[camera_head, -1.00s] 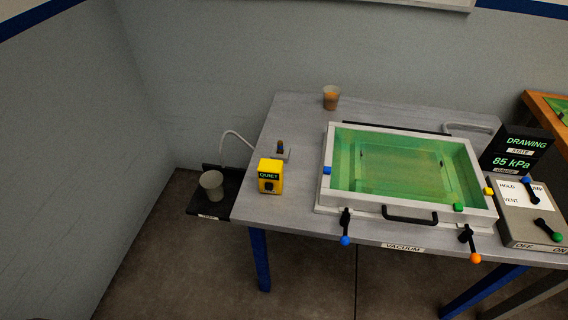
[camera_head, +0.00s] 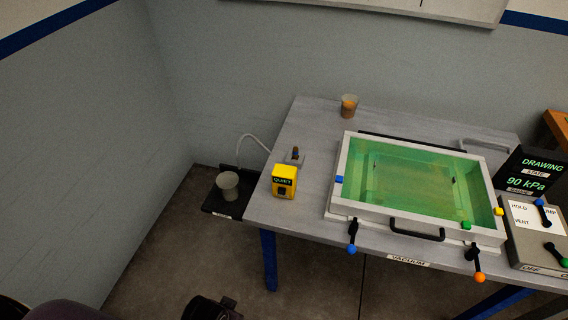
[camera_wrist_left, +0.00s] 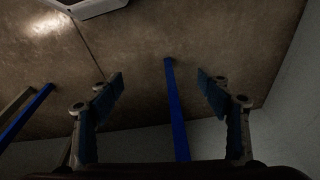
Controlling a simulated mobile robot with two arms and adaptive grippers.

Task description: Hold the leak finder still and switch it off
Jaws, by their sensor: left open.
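The leak finder is a small yellow box (camera_head: 285,181) reading QUIET, with a dark switch on its front. It stands near the left front corner of the grey table (camera_head: 312,122) in the head view. My right gripper is not in view.
A green bath (camera_head: 415,178) in a white frame fills the table's middle, with lever clamps along its front. A cup (camera_head: 349,106) stands behind. A grey cup (camera_head: 228,185) sits on a black side shelf (camera_head: 216,207). A gauge (camera_head: 530,172) reads DRAWING, 90 kPa. A blue leg (camera_wrist_left: 177,115) shows in the wrist view.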

